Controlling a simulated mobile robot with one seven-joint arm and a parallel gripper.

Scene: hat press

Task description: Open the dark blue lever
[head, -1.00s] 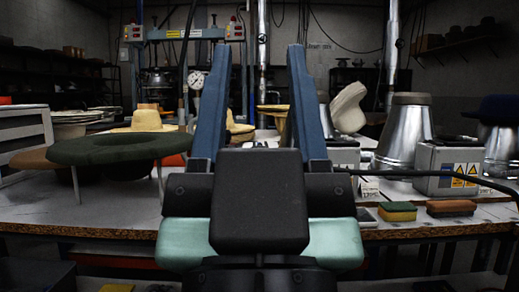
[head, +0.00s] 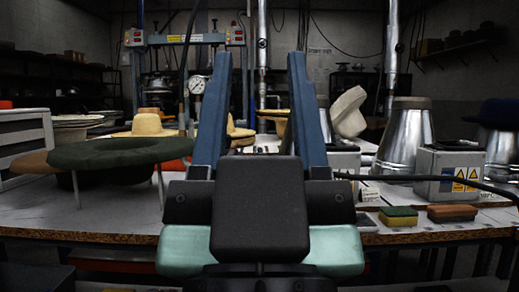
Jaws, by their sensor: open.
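My gripper (head: 256,56) points forward, with two long blue fingers spread wide apart and nothing between them. It is open, and its dark body covers the lower middle of the head view. A blue-framed press (head: 187,39) stands at the back, behind the table. A thin dark bar (head: 188,60) slopes down in front of it; I cannot tell whether this is the dark blue lever. No other lever shows clearly. My gripper is well in front of the press, and its left finger hides part of that area.
The worktable (head: 110,226) spans the view ahead. A dark green brim (head: 120,152) on thin legs is at left, near a straw hat (head: 147,123). A metal cone (head: 405,138), a grey box (head: 450,172) and sponges (head: 398,215) are at right. A cable crosses there.

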